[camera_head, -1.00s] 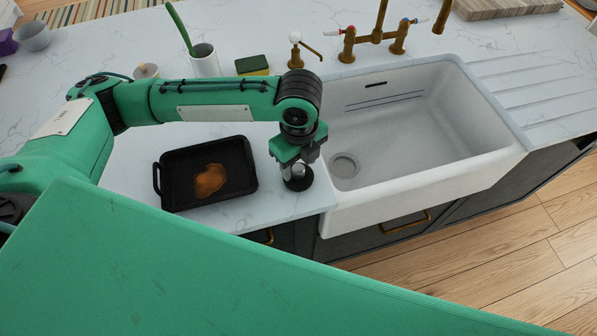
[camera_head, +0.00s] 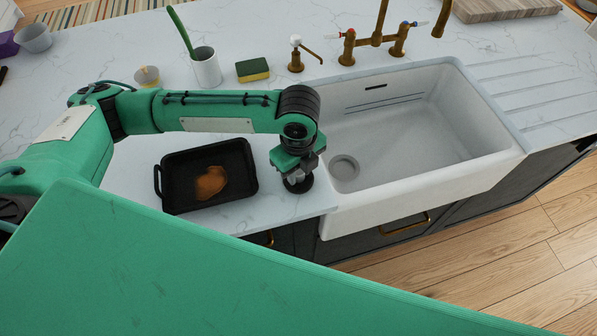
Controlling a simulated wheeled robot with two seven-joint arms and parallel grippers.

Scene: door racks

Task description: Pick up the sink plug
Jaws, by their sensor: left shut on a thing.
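The sink plug (camera_head: 299,185) is a small dark round piece with a metallic top, on or just above the white counter left of the sink. My left gripper (camera_head: 297,176) points down from above and is shut on the plug's upper part. The fingers partly hide the plug, and I cannot tell whether its underside touches the counter. The white sink (camera_head: 432,125) lies just to the right, with a round drain (camera_head: 344,168) in its floor. My right gripper is out of view.
A black tray (camera_head: 180,205) with an orange-brown piece of food lies left of the gripper. A sponge (camera_head: 252,70), a white cup (camera_head: 206,70), a soap dispenser (camera_head: 296,55) and a brass faucet (camera_head: 375,40) stand behind. Bare counter lies right of the sink.

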